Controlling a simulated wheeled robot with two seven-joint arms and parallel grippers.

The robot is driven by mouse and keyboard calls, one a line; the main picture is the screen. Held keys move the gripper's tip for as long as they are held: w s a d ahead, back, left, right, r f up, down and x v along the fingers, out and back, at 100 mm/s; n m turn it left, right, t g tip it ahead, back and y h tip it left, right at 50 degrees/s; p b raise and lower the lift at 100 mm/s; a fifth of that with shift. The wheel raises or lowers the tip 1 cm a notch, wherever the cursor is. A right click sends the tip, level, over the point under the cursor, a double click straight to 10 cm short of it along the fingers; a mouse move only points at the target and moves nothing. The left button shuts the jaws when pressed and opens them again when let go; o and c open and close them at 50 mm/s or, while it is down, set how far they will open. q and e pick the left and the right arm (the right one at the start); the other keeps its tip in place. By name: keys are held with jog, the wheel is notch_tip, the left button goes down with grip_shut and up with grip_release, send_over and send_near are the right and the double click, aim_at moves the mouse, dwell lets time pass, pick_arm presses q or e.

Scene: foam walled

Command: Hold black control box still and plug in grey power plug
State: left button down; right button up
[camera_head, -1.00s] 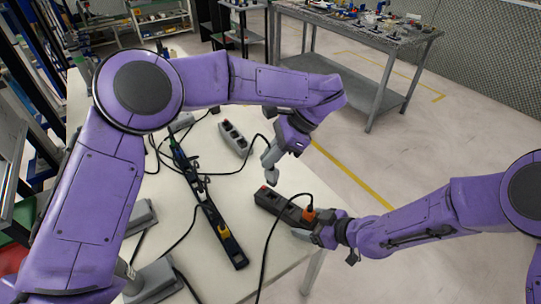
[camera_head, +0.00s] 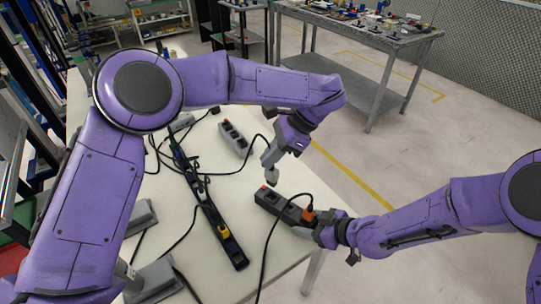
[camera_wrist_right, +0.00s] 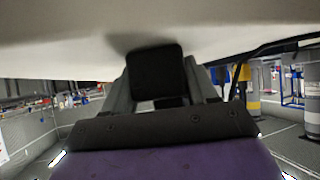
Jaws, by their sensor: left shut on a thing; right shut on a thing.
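The black control box (camera_head: 281,206), a long dark block with a red switch at its far left end, lies near the table's right edge. My right gripper (camera_head: 322,235) is shut on its near right end; the box end (camera_wrist_right: 157,72) shows between the fingers in the right wrist view. My left gripper (camera_head: 272,168) is shut and points down just above the box's far left end. The grey power plug (camera_head: 273,182) appears to be at its fingertips, small and hard to tell from the grey fingers. The gap to the box is unclear.
An orange plug (camera_head: 309,215) with a black cable sits in the box near my right gripper. A grey socket strip (camera_head: 234,138) lies behind. A long black strip with a yellow plug (camera_head: 223,232) lies to the left. Loose black cables cross the white table (camera_head: 200,270).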

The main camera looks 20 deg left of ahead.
aim_at(271, 169)
dwell(0.4)
pick_arm(q)
jog(key=shift+f, duration=2.1)
jog(key=shift+f, duration=1.35)
jog(key=c, duration=1.2)
grip_release()
jog(key=v, duration=1.2)
jog(key=shift+w, duration=0.1)
